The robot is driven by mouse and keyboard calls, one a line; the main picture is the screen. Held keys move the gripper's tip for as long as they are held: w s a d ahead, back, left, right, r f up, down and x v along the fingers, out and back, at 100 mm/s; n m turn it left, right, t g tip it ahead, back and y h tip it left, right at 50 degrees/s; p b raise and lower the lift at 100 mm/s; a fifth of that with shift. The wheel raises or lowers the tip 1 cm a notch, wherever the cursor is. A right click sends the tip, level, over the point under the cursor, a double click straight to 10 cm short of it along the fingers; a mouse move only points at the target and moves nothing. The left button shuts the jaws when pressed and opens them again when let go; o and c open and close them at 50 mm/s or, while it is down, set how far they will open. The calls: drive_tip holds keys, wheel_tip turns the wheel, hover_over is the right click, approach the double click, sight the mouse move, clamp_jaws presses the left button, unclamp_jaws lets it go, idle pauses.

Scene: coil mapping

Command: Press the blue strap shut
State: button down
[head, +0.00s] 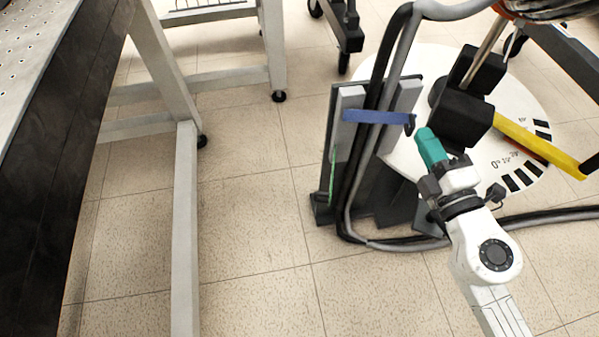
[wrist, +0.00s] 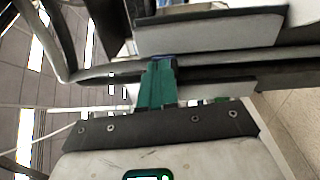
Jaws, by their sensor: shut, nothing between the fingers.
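The blue strap (head: 376,117) stands out across the upper part of a grey upright bracket in the head view, in front of the black and grey cables. Its right end is dark and curls. My gripper (head: 428,141), with teal fingers, is just right of and below that end; the head view does not settle whether they touch. The fingers are shut with nothing between them. In the wrist view the teal fingers (wrist: 158,82) point at the cables, and a small bit of blue (wrist: 160,58) shows at their tips. The rest of the strap is hidden there.
The grey bracket (head: 345,150) stands on the tiled floor with cables (head: 372,130) running down it. A white round plate (head: 522,95) with black marks, black blocks (head: 462,118) and a yellow bar (head: 530,142) lie to the right. A table (head: 55,150) is at left, with free floor between.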

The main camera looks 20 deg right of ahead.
drive_tip(key=shift+w+d+n+y+p, duration=0.15)
drive_tip(key=shift+w+d+n+y, duration=0.1)
drive_tip(key=shift+w+d+y, duration=0.3)
drive_tip(key=shift+w+d+n+y+p, duration=0.2)
drive_tip(key=shift+w+d+n+y, duration=0.1)
drive_tip(key=shift+w, duration=0.4)
drive_tip(key=shift+w+d+n+y+p, duration=0.15)
drive_tip(key=shift+w+d+n+y, duration=0.2)
drive_tip(key=shift+w, duration=0.3)
drive_tip(key=shift+s, duration=0.1)
